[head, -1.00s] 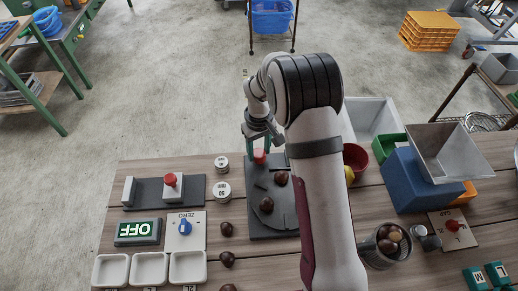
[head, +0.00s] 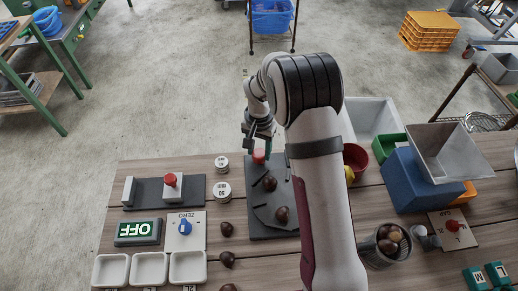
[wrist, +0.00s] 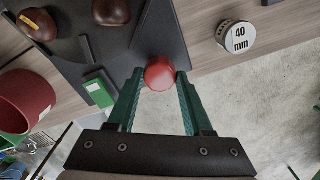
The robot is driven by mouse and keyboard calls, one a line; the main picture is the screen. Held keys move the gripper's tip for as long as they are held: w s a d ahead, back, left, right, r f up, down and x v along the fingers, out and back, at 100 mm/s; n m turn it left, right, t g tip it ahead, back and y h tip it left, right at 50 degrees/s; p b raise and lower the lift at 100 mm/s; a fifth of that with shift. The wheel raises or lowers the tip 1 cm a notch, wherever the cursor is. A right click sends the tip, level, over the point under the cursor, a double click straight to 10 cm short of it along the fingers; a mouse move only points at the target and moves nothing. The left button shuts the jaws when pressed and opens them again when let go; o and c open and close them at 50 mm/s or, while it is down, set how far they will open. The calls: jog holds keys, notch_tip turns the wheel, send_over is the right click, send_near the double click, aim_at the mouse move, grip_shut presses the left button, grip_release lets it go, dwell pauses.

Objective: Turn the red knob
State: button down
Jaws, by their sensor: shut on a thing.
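The red knob (head: 259,156) stands at the far edge of a dark sorting board (head: 258,228). My gripper (head: 259,145) comes down over it from the far side. In the wrist view the red knob (wrist: 160,73) sits between the green fingertips, which are shut on it. Two brown chestnuts lie on the board, one (head: 270,184) near the middle and one (head: 282,214) nearer the front. My arm covers the board's right side in the head view.
Two round white weights (head: 222,190) stand left of the board.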

aim_at(259, 153)
jog(key=shift+m, duration=0.7)
jog(key=shift+c, duration=1.5)
grip_release()
notch_tip(259, 153, up, 16)
jog(key=shift+f, duration=0.1)
